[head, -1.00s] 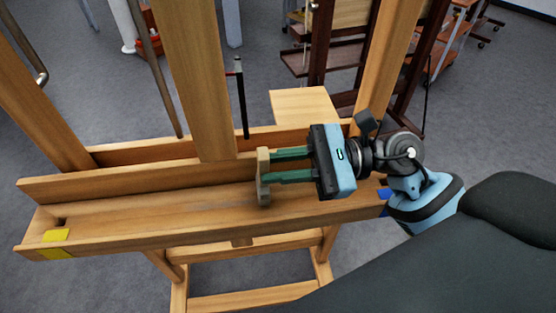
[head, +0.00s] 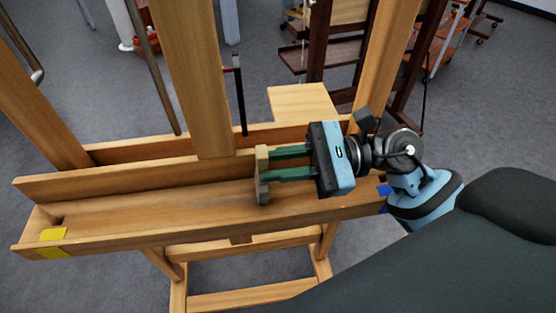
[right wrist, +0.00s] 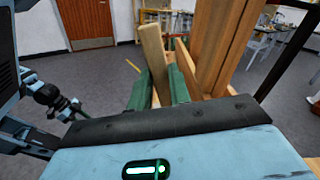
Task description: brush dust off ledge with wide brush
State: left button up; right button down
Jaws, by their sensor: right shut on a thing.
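The ledge (head: 130,222) is the long wooden tray of an easel, running across the head view. A faint greyish smear shows on its floor to the left of the brush. The wide brush (head: 262,162) has a pale wooden handle and a darker lower end, and is held about upright over the ledge. My right gripper (head: 264,164) is shut on the brush, its green fingers reaching in from the right. The brush handle also shows between the fingers in the right wrist view (right wrist: 153,55). I cannot tell whether the lower end touches the ledge. My left gripper's fingers show in neither view.
Yellow tape (head: 53,242) marks the ledge's left end and blue tape (head: 384,191) its right. The easel's upright post (head: 197,80) rises behind the ledge, left of the brush. A dark thin stick (head: 240,95) stands behind the ledge.

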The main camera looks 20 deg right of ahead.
jog(key=shift+x, duration=1.25)
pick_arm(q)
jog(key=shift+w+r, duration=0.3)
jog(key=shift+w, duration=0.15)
pick_arm(e)
jog(key=shift+w+a, duration=0.2)
jog(key=shift+a, duration=0.4)
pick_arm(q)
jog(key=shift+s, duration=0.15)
